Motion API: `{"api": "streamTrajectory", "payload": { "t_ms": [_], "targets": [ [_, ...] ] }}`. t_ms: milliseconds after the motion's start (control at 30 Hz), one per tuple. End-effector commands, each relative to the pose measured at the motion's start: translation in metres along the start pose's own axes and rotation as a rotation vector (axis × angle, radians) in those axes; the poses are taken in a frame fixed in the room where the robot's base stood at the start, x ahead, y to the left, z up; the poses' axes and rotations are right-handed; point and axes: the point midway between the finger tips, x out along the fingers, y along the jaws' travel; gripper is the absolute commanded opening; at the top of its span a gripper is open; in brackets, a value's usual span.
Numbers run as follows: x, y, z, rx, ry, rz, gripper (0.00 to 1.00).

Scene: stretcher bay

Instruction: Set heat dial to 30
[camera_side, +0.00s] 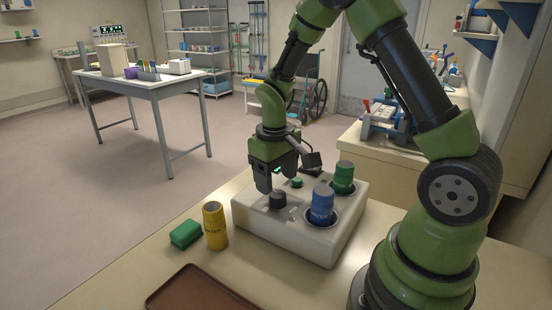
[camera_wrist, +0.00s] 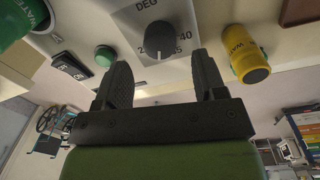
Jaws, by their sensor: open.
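The heat dial (camera_side: 278,201) is a dark round knob on top of the white box (camera_side: 300,240). In the wrist view the dial (camera_wrist: 160,47) sits on a grey plate marked "DEG", with 40 at its right and other numbers partly covered by the knob. A pale mark shows on the knob's lower side; its exact reading cannot be told. My gripper (camera_side: 275,180) points down just above the dial. In the wrist view my gripper (camera_wrist: 160,66) is open, one finger on each side of the dial in the picture, apart from it and empty.
Blue (camera_side: 321,206) and green (camera_side: 343,177) cylinders stand in the box's wells. A green button (camera_wrist: 104,55) and dark switch (camera_wrist: 70,66) are near the dial. A yellow cylinder (camera_side: 214,226), green block (camera_side: 186,234) and brown tray (camera_side: 200,292) are on the table outside the box.

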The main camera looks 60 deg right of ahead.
Motion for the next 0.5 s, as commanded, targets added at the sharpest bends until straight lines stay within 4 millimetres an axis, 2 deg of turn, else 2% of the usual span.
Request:
{"api": "streamTrajectory", "payload": {
  "t_ms": [33,200,333,500],
  "targets": [
    [-0.012,0.0,-0.001,0.0,0.008,0.0,0.64],
    [-0.042,0.0,-0.001,-0.001,0.006,0.0,0.64],
    [-0.055,0.0,0.0,0.001,0.003,-0.001,0.64],
    [-0.06,0.0,0.0,0.0,-0.001,0.0,0.64]
  ]
}}
